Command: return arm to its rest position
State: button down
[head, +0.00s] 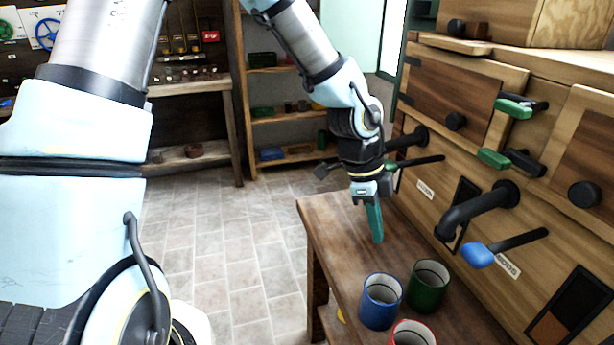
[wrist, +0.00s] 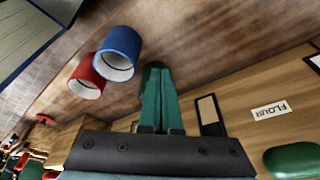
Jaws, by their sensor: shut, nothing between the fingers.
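My arm reaches out over a brown wooden bench (head: 325,215) that stands along the wooden cabinet front. My gripper (head: 377,236) points down over the bench, its long green fingers together with nothing between them. The closed fingers (wrist: 157,85) also show in the wrist view. A blue cup (head: 380,302), a green cup (head: 428,286) and a red cup (head: 412,335) stand on the bench nearer to me, apart from the fingers. The wrist view shows the blue cup (wrist: 119,52) and the red cup (wrist: 86,77); the green cup is mostly hidden behind the fingers there.
Dark spouts (head: 478,212) and handles jut from the cabinet, one blue-tipped (head: 478,255) and others green-tipped (head: 493,158), close to the right of my gripper. Shelves (head: 285,115) stand at the back. The tiled floor (head: 215,230) left of the bench is clear.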

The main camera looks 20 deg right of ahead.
jog(key=shift+w, duration=0.1)
jog(key=w+a+r+n+t+y, duration=0.1)
jog(key=w+a+n, duration=0.5)
jog(key=a, duration=0.3)
jog(key=w+a+r+n+t, duration=0.2)
jog(key=w+a+n, duration=0.4)
jog(key=a, duration=0.3)
jog(key=a+r+n, duration=0.2)
jog(key=a+n, duration=0.5)
jog(key=a, duration=0.2)
jog(key=a+r+n+t+y, duration=0.1)
jog(key=a+r+n, duration=0.1)
jog(key=a+n, duration=0.5)
jog(key=shift+w+a, duration=0.35)
jog(key=shift+a, duration=0.75)
